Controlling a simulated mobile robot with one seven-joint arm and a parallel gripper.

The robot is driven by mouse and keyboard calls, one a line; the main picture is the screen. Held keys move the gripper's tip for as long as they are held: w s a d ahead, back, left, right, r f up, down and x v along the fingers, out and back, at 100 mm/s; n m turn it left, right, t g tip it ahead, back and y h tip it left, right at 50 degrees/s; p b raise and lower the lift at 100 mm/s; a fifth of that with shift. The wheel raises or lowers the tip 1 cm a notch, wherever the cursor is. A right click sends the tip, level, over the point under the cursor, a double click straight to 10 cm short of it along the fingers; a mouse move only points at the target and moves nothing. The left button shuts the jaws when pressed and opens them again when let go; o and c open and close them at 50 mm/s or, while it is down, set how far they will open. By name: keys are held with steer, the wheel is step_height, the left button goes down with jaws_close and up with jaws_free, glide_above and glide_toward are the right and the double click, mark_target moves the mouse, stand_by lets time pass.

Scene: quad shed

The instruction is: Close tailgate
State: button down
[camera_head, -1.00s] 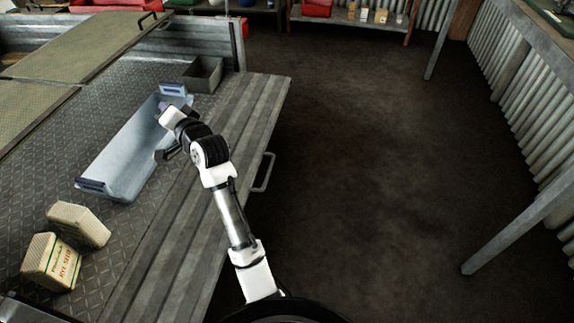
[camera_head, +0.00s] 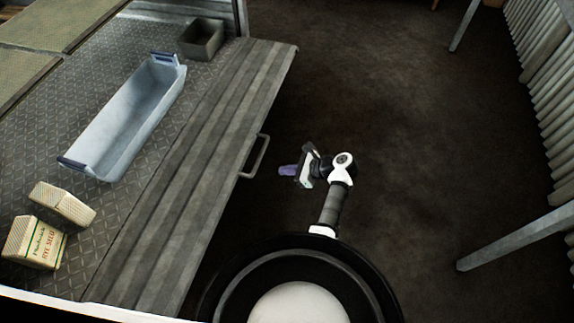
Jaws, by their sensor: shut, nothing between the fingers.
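The tailgate (camera_head: 195,165) is a ribbed grey metal panel, folded down flat and level with the diamond-plate bed (camera_head: 150,195). A grey loop handle (camera_head: 258,157) sticks out from its outer right edge. My gripper (camera_head: 284,171) is to the right of the handle, beyond the tailgate's edge, with its purple fingertips pointing left toward the handle. It is shut and empty, and a small gap shows between it and the handle.
On the bed are a long blue-grey tray (camera_head: 125,120), a small dark open box (camera_head: 201,40) and two seed boxes (camera_head: 35,243). Dark floor (camera_head: 410,130) is clear to the right. A metal post (camera_head: 515,237) and corrugated wall stand at the far right.

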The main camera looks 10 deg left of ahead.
steer(key=x, duration=0.8)
steer(key=shift+a+r, duration=0.1)
steer(key=shift+r, duration=2)
steer(key=shift+w+r+p, duration=0.1)
steer(key=shift+p, duration=0.25)
